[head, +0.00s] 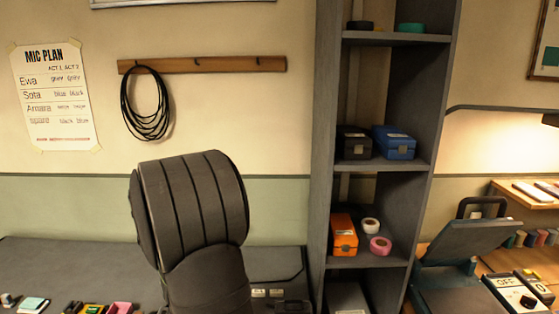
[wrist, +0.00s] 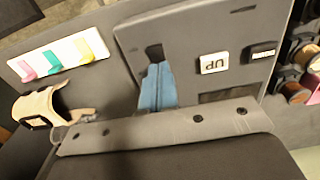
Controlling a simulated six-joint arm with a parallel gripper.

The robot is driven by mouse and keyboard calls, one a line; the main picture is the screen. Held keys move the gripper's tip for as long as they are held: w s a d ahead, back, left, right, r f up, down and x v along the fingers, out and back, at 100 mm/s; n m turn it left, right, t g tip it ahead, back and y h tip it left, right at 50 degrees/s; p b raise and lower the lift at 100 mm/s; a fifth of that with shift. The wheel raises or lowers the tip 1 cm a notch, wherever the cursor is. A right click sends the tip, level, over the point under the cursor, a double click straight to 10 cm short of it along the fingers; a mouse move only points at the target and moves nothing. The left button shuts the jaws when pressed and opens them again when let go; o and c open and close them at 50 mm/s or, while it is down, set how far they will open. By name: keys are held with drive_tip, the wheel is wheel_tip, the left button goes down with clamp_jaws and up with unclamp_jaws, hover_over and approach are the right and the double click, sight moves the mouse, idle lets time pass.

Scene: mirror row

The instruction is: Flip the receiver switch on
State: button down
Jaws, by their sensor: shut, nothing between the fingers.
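My gripper (wrist: 158,70) shows in the wrist view as two blue fingers pressed together, shut and empty, over a grey surface. In the head view my arm hides it. At the lower right of the head view, a white panel marked OFF (head: 508,283) carries a black knob or switch (head: 528,301), cut by the frame edge. I cannot tell whether this is the receiver switch, or how it is set. In the wrist view, a white label (wrist: 213,63) and a dark label (wrist: 264,52) sit on the grey surface, right of the fingers.
A tall grey shelf (head: 324,150) holds several boxes and tape rolls. An open dark case (head: 465,240) stands on the right. Small coloured items (head: 95,308) lie at the lower left. A coiled cable (head: 145,110) hangs on the wall rail.

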drive_tip(key=shift+r, duration=3.4)
wheel_tip(320, 180, down, 7)
drive_tip(key=shift+r, duration=0.1)
drive_tip(key=s+r, duration=0.2)
drive_tip(key=r, duration=0.9)
drive_tip(key=s+r+t, duration=0.1)
drive_tip(key=s+r, duration=0.1)
drive_tip(key=r, duration=0.9)
drive_tip(key=shift+s+r+t, duration=0.3)
drive_tip(key=shift+r, duration=0.1)
